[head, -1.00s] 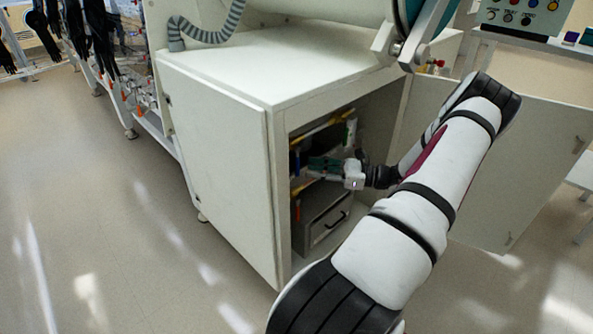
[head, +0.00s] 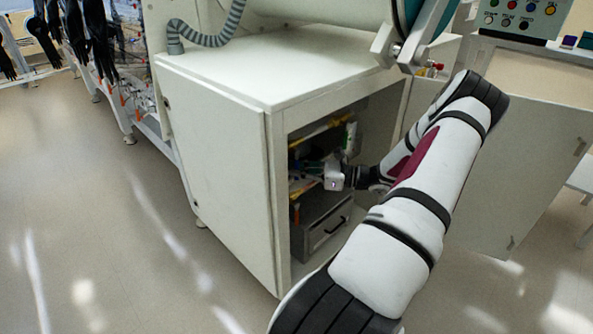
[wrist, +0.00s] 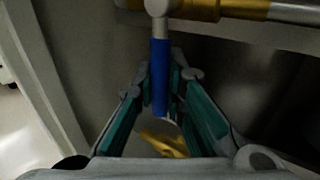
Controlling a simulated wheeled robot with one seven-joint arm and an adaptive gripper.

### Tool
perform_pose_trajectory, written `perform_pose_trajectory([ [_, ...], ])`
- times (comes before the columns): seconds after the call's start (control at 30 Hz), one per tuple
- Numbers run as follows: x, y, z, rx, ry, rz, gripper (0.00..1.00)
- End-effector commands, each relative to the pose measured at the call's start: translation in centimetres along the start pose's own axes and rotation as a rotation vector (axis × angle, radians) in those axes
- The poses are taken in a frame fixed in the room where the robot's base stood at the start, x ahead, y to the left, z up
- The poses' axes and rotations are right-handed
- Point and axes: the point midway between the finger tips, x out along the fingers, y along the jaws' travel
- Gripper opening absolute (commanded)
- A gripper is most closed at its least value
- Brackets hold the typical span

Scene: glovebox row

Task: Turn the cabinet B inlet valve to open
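The valve has a blue lever handle (wrist: 160,75). In the wrist view it hangs straight down from a pale pivot (wrist: 158,8) at a yellow and silver pipe (wrist: 215,8). My gripper (wrist: 161,82), with teal finger pads, is open, one finger on each side of the lever. Gaps seem to show beside the lever; contact is not clear. In the head view my gripper (head: 312,172) is inside the open white cabinet (head: 215,155); the lever is too small and shadowed to make out there.
A grey drawer box (head: 322,228) stands low in the cabinet. The cabinet's open door (head: 525,165) is to the right of my arm. A yellow object (wrist: 165,145) shows below the lever. The floor at left (head: 90,220) is clear.

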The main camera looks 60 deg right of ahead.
Motion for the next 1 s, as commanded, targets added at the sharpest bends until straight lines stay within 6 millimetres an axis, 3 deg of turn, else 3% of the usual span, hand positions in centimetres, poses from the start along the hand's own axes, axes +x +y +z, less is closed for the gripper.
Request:
perform_pose_trajectory([
  [0.47,-0.3,-0.4,0.2,-0.069,0.048,0.002,0.0],
  [1.0,-1.8,-2.6,1.1,-0.455,0.307,0.002,0.0],
])
